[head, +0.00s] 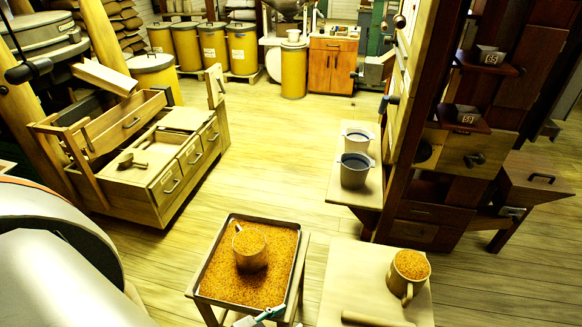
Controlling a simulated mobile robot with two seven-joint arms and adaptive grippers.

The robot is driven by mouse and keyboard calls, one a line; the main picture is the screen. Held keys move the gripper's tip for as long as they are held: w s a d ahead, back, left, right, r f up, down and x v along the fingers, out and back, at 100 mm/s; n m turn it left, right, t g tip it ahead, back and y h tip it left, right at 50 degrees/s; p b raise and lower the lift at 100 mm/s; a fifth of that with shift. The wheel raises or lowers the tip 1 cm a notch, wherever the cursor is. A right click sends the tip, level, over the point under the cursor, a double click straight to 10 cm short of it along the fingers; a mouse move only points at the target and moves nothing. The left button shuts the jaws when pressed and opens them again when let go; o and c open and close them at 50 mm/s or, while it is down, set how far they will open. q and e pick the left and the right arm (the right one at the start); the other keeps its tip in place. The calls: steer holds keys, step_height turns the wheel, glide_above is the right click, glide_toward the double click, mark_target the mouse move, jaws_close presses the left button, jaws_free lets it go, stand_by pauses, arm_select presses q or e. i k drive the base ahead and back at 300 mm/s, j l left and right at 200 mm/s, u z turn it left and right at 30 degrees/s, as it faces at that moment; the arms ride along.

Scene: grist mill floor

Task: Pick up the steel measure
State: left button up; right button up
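Two mug-shaped measures full of orange-brown grain are in the head view. One measure (250,259) stands upright in a grain-filled metal tray (212,262) on a small stand, its handle toward the upper left. The other measure (402,286) stands on a pale wooden table (345,290) to the right, its handle toward the front. The yellow light makes it hard to tell which is steel. Neither gripper is in view.
A wooden roller (375,319) lies at the right table's front edge. A teal-and-white tool (265,315) shows at the tray's front. Two grey pails (354,178) (358,147) stand on a bench behind. A drawer chest (165,190) is left; the floor between is clear.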

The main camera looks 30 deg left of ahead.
mark_target(249, 246)
steer(key=u, duration=1.35)
